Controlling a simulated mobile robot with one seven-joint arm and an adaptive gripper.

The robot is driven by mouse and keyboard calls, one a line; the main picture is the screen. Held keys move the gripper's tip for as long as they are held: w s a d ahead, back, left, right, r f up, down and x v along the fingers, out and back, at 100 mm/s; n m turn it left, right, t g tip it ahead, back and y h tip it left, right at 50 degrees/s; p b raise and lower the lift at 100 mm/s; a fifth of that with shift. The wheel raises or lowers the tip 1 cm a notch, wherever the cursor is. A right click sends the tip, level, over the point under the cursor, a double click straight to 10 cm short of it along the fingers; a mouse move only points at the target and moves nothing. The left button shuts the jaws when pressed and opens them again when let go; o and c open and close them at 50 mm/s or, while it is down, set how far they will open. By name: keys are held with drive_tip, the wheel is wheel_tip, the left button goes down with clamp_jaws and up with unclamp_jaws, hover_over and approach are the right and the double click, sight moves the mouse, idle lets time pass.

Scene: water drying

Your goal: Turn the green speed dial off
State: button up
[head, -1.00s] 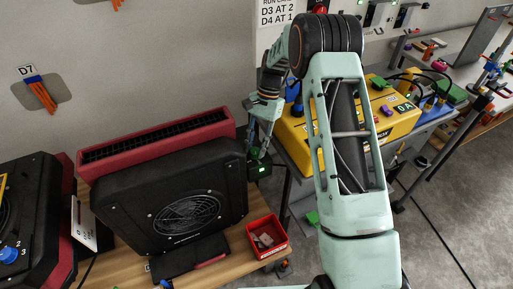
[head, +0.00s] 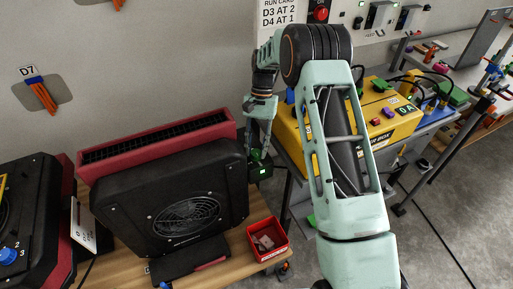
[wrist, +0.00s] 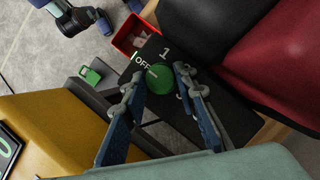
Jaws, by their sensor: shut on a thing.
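The round green speed dial (wrist: 158,79) sits on a black panel with white "OFF" and "1" marks beside it, seen in the wrist view. A short pale pointer line on the dial lies on the side toward the "OFF" mark. My gripper (wrist: 164,80) is shut on the dial, with one blue-grey finger on each side of it. In the head view my gripper reaches down beside the right side of the black and red blower (head: 190,190). The dial's face cannot be made out in the head view.
A red open bin (head: 268,240) with small items stands on the wooden bench right of the blower. A yellow power box (head: 395,122) stands on the bench to the right. Another blower with a blue dial (head: 10,255) is at the left edge.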

drive_tip(key=o, duration=0.9)
drive_tip(key=v, duration=1.2)
drive_tip(key=shift+w, duration=0.1)
